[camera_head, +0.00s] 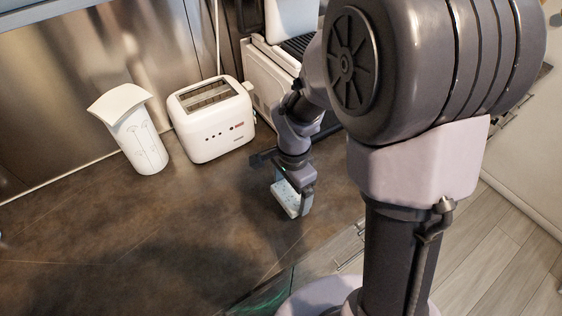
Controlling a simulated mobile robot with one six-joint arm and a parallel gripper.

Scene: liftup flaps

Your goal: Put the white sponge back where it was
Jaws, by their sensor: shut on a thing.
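The white sponge (285,198) is a pale block with light blue specks, low in my gripper (292,187) near the middle of the head view. My gripper points down, and its jaws are shut on the sponge, one finger showing on the right side of it. The sponge is over the dark brown countertop (200,235), near its right edge. I cannot tell whether it touches the counter. Part of it is hidden by the fingers.
A white toaster (213,118) stands behind and left of my gripper. A white canister (141,140) stands left of it, by the metal backsplash. A white appliance (268,78) is behind my arm. The counter's left and front are clear.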

